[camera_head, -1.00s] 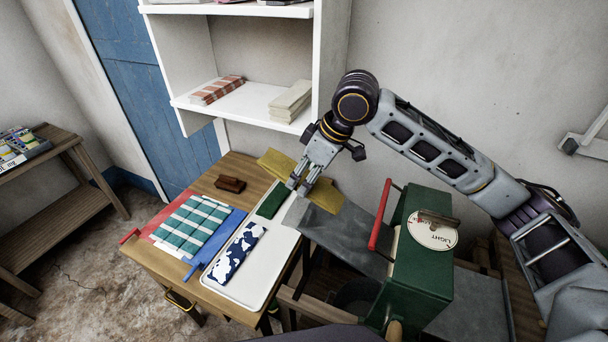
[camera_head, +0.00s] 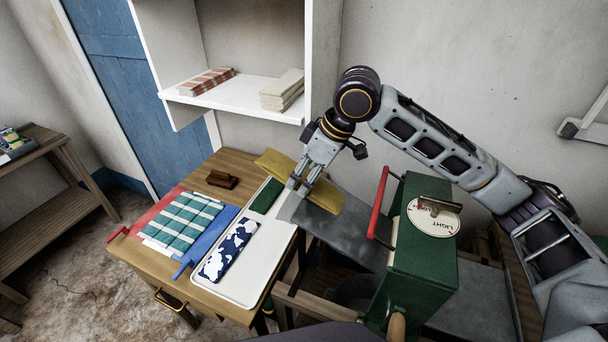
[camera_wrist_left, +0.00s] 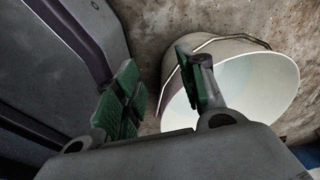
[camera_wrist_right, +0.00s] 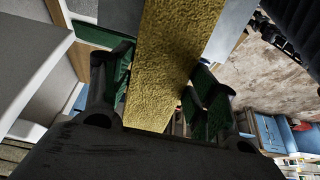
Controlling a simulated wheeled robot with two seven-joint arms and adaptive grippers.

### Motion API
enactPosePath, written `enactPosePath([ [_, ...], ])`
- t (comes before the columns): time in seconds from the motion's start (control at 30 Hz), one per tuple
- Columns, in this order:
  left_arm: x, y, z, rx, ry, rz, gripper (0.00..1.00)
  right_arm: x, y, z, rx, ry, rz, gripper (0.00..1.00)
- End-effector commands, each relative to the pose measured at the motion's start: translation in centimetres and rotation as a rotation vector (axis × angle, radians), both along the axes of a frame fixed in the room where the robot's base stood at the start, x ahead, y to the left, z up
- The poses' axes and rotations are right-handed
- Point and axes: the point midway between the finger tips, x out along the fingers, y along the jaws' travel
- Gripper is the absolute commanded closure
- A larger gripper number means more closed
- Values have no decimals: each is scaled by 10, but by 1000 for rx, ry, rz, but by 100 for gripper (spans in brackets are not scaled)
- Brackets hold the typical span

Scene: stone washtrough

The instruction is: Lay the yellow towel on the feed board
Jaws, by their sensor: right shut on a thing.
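The yellow towel (camera_head: 326,196) hangs in my right gripper (camera_head: 300,190), spread to both sides of the fingers, above the left end of the grey feed board (camera_head: 345,236). In the right wrist view the towel (camera_wrist_right: 168,65) runs between the green-padded fingers, which are shut on it. I cannot tell whether its underside touches the board. The feed board leads to the green machine (camera_head: 425,255) with a red handle. My left gripper (camera_wrist_left: 165,92) shows only in the left wrist view, open and empty, with a white bucket (camera_wrist_left: 250,85) beyond it.
Left of the board, a wooden table (camera_head: 150,268) bears a white tray (camera_head: 275,240) with a green cloth and a blue-white patterned cloth. A checked cloth (camera_head: 182,222) and a brown block (camera_head: 222,179) lie further left. A white shelf (camera_head: 225,92) stands behind.

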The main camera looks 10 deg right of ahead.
Motion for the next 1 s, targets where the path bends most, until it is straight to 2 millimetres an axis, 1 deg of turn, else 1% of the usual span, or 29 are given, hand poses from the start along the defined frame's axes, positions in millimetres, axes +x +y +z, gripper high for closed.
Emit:
enactPosePath([
  [0.03, 0, 1, -4, 1, 0, 0, 60, 0, -1, -3, 1, -2, 0, 76],
  [0.4, 0, 12, -3, 13, 3, -1, 60, -10, -17, -14, -1, -1, -2, 76],
  [0.57, 2, 13, -3, 15, 2, -1, 60, -15, -23, -19, 0, -2, -2, 76],
  [0.77, 5, 9, -4, 10, -2, -1, 60, -21, -32, -26, 0, -2, -2, 76],
  [1.0, 12, -8, -4, -8, -13, 3, 60, -27, -41, -33, 1, -1, -1, 76],
])
